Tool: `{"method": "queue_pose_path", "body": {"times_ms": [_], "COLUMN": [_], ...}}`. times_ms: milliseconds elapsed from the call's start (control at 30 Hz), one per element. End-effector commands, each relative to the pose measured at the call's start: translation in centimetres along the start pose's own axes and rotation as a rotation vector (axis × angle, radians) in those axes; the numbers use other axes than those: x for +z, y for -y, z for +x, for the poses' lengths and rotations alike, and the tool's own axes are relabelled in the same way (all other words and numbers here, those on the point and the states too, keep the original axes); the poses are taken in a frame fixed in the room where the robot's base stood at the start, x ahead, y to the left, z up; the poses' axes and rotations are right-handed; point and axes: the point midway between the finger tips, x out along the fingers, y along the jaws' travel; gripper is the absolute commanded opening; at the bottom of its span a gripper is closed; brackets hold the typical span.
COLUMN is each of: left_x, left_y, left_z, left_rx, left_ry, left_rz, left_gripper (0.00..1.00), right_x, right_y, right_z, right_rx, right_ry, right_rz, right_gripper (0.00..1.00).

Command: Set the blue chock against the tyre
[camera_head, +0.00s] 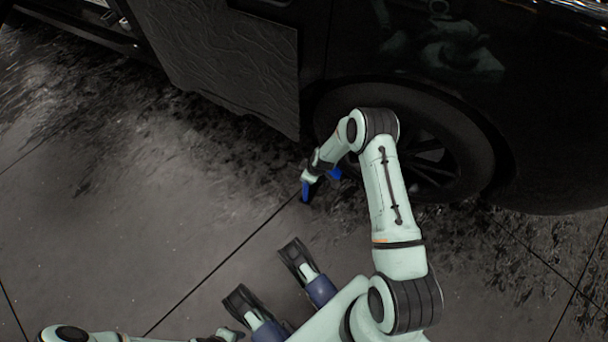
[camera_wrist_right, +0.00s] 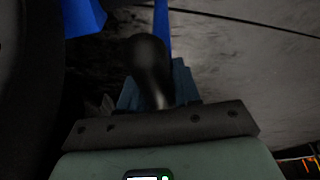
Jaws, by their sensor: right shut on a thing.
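The tyre (camera_head: 472,150) is black and sits under the dark car's wheel arch, partly hidden behind my right arm. The blue chock (camera_head: 306,191) is low at the tyre's left side in the head view, with blue showing on both sides of my right gripper (camera_head: 319,178). The right gripper is shut on it. In the right wrist view, bright blue parts of the chock (camera_wrist_right: 83,18) stand beyond a dark rounded grip. A dark curved mass, seemingly the tyre (camera_wrist_right: 22,85), fills the left edge. I cannot tell whether chock and tyre touch. My left gripper is not clearly visible.
The grey slab floor (camera_head: 150,210), wet-looking and marked by joints, is clear to the left of the chock. My left arm lies along the bottom edge.

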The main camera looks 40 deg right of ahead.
Motion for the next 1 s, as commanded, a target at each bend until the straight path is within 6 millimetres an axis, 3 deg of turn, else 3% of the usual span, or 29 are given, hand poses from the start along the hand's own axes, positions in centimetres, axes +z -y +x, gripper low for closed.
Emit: {"method": "queue_pose_path", "body": {"times_ms": [100,433,1000], "left_x": [0.1,0.2,0.2], "left_y": [0.1,0.2,0.2], "left_z": [0.0,0.1,0.1], "left_rx": [-0.001,-0.004,-0.003], "left_ry": [0.003,0.010,0.008], "left_rz": [-0.001,-0.003,-0.002], "left_gripper": [0.43,0.43,0.43], "right_x": [-0.2,-0.1,-0.1], "right_y": [-1.6,-4.5,-5.6], "right_z": [0.0,0.1,0.1], "right_rx": [0.010,0.009,0.008], "right_ry": [-0.005,-0.005,-0.004], "right_rz": [-0.001,-0.001,-0.002], "right_gripper": [0.00,0.00,0.00]}}
